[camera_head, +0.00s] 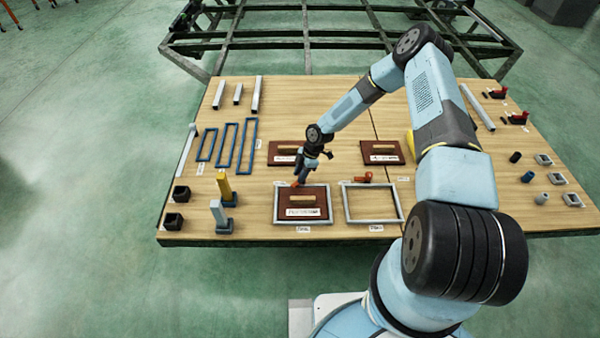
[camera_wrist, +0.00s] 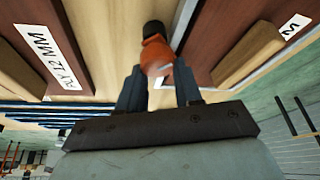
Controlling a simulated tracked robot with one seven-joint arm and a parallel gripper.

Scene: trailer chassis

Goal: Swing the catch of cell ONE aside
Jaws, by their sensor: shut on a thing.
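The cell holds a dark brown panel (camera_head: 285,208) with a pale wooden handle. The orange catch (camera_head: 294,185) is mostly hidden by my gripper in the head view. In the wrist view the orange catch (camera_wrist: 156,53), with a black end, sits between the two fingers of my gripper (camera_wrist: 158,76), which are shut on it.
The neighbouring cell frame (camera_head: 347,205) is empty, with an orange catch (camera_head: 362,178) at its far edge. Two brown panels (camera_head: 285,147) (camera_head: 371,147) lie behind.

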